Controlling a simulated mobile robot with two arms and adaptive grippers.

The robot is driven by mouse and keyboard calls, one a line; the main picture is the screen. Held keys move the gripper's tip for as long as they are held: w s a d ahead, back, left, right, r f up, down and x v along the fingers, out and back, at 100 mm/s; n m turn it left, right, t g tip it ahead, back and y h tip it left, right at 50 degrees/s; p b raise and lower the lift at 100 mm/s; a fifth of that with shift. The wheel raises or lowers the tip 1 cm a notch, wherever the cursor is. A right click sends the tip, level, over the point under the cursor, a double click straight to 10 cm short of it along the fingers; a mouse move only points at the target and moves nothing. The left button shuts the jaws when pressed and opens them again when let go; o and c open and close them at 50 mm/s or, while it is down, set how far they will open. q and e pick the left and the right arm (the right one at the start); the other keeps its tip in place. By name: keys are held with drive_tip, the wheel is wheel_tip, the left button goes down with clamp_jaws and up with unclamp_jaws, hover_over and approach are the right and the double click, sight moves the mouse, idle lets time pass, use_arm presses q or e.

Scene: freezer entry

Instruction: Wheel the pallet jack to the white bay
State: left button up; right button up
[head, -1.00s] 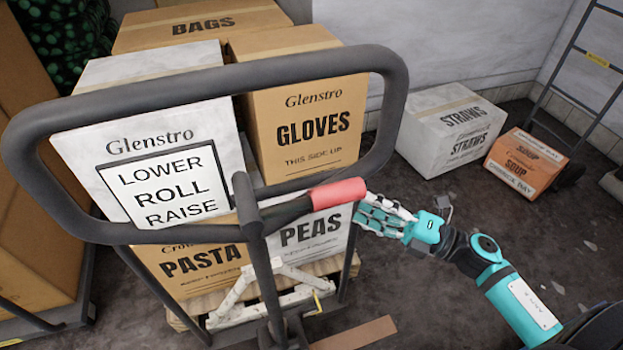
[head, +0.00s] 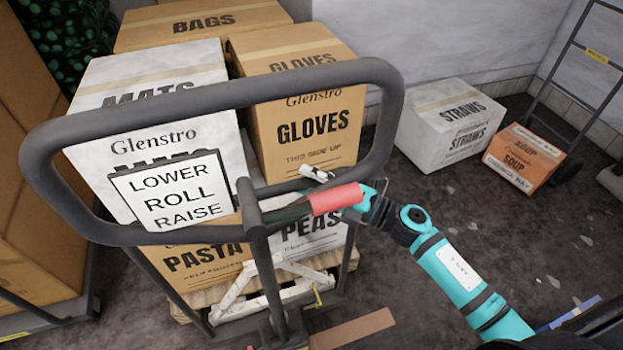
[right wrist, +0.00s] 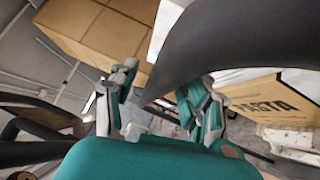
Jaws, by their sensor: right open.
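The pallet jack's dark looped handle (head: 220,94) fills the left and middle of the head view. Its panel (head: 172,192) reads LOWER, ROLL, RAISE, and a lever with a red grip (head: 336,198) sticks out to the right. My right gripper (head: 322,178) is at this grip, largely hidden behind it; a pale finger part shows above. In the right wrist view, the open fingers (right wrist: 160,88) are spread, with a dark curved bar (right wrist: 215,45) passing close to them. I cannot tell whether they touch it. My left gripper is out of view. No white bay can be made out.
The jack carries a pallet (head: 200,300) stacked with boxes, including GLOVES (head: 310,135), PASTA and PEAS. A white STRAWS box (head: 450,130) and an orange SOUP box (head: 524,160) stand at the back right, beside a hand truck (head: 590,80). Floor lies open at right.

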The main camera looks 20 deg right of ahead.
clamp_jaws()
drive_tip(key=shift+w, duration=0.1)
idle(0.3)
